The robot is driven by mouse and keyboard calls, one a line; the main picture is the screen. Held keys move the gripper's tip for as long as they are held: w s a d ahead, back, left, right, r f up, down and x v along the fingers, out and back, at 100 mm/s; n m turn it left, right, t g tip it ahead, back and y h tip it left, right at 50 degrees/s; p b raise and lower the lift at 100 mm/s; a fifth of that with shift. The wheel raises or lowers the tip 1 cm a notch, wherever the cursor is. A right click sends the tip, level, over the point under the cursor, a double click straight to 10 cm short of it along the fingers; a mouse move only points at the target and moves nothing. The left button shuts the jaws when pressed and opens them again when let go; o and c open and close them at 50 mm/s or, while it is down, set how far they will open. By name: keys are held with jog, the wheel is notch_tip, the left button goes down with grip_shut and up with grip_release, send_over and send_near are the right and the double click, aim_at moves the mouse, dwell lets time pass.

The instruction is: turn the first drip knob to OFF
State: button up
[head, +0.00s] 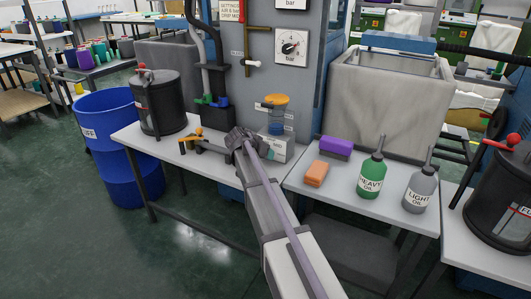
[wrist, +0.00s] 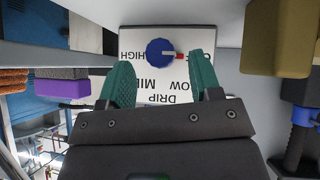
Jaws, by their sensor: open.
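A blue round knob (wrist: 160,53) sits on a white label plate (wrist: 215,38) in the wrist view. The plate's lettering reads HIGH to the left of the knob, with MID, LOW and DRIP upside down below it. A pale pointer and a red mark lie at the knob's right side, toward lettering partly covered by a finger. My gripper (wrist: 165,78) is open, its teal fingers apart and empty, their tips just below and beside the knob. In the head view my gripper (head: 242,140) is at the white box (head: 276,150) under the yellow-topped oiler (head: 275,114); the knob is hidden there.
An orange block (head: 316,173), a purple block (head: 336,146), a green HEAVY OIL bottle (head: 371,176) and a grey LIGHT OIL bottle (head: 419,189) stand to the right on the bench. A black canister (head: 160,105) and a yellow-handled valve (head: 192,138) are to the left.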

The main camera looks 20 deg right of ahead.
jog(key=p+v, duration=0.4)
jog(key=v, duration=0.4)
jog(key=shift+s+r, duration=0.1)
jog(key=s+a+f+n+g+y, duration=0.1)
jog(key=s+a+f+n+y, duration=0.3)
jog(key=s, duration=0.6)
jog(key=s+a+n+g+y, duration=0.25)
jog(key=s+a, duration=0.35)
jog(key=s, duration=0.4)
jog(key=s+a+f+n+g+y, duration=0.15)
jog(key=s+a+n, duration=0.3)
jog(key=s, duration=0.55)
notch_tip(320, 180, up, 20)
jog(key=t+p, duration=0.1)
jog(key=p, duration=1.9)
jog(key=shift+w+a+m, duration=0.25)
jog(key=shift+w+m, duration=0.15)
jog(key=shift+w, duration=0.05)
